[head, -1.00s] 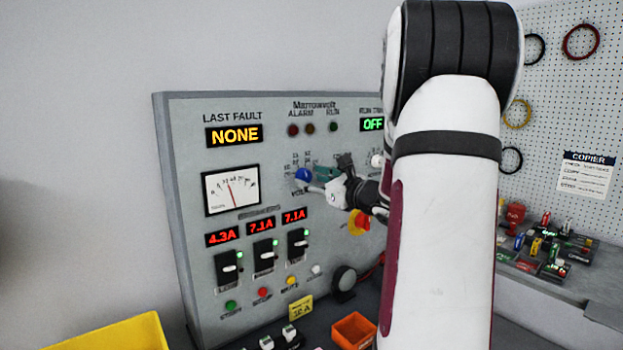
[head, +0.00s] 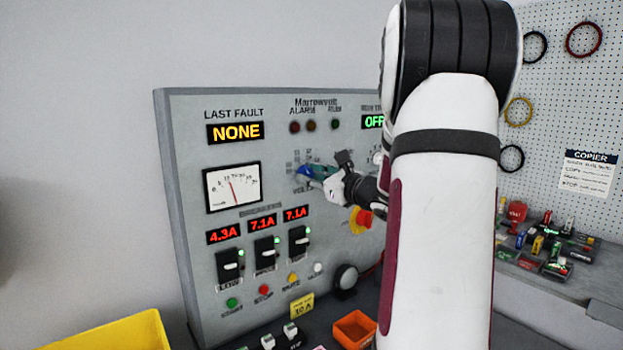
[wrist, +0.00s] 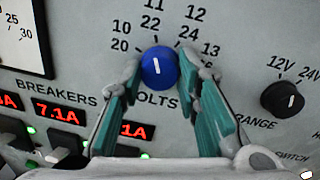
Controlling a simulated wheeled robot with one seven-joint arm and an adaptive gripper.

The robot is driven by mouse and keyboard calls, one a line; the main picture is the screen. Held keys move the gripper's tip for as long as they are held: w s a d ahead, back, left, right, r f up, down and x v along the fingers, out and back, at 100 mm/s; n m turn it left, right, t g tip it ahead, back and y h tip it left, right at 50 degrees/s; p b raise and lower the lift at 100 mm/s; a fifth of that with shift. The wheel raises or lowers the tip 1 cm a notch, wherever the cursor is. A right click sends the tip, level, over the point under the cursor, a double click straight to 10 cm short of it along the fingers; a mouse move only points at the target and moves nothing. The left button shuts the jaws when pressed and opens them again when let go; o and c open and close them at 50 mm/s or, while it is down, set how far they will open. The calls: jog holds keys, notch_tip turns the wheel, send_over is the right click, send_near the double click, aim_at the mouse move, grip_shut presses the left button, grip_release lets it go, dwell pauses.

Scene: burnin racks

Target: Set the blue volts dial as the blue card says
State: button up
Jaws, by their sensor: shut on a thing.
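The blue volts dial (wrist: 158,68) is a round knob on the grey panel, with a white mark that points nearly straight up, towards 11 and 22 on its scale. It also shows in the head view (head: 303,172), partly covered. My gripper (wrist: 159,84) has its teal-lined fingers on either side of the dial and is shut on it. In the head view my gripper (head: 318,172) reaches the panel from the right. I cannot make out a blue card with a volts setting in these views.
A black range knob (wrist: 283,98) sits right of the dial. A red emergency button (head: 361,219) is below my wrist. Breaker switches (head: 265,252) are lower left. A yellow card (head: 301,306), an orange bin (head: 355,330) and a yellow bin (head: 120,335) are in front.

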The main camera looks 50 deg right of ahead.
jog(key=n+b, duration=0.8)
jog(key=b, duration=0.5)
jog(key=shift+g, duration=0.3)
jog(key=shift+n+b, duration=0.3)
jog(key=o, duration=1.2)
jog(key=shift+a, duration=0.1)
jog(key=shift+c, duration=0.2)
jog(key=shift+s, duration=0.1)
jog(key=s+a, duration=0.2)
jog(key=s, duration=0.9)
jog(key=shift+s+a+r, duration=0.15)
jog(key=shift+s+r, duration=0.1)
jog(key=shift+s, duration=0.05)
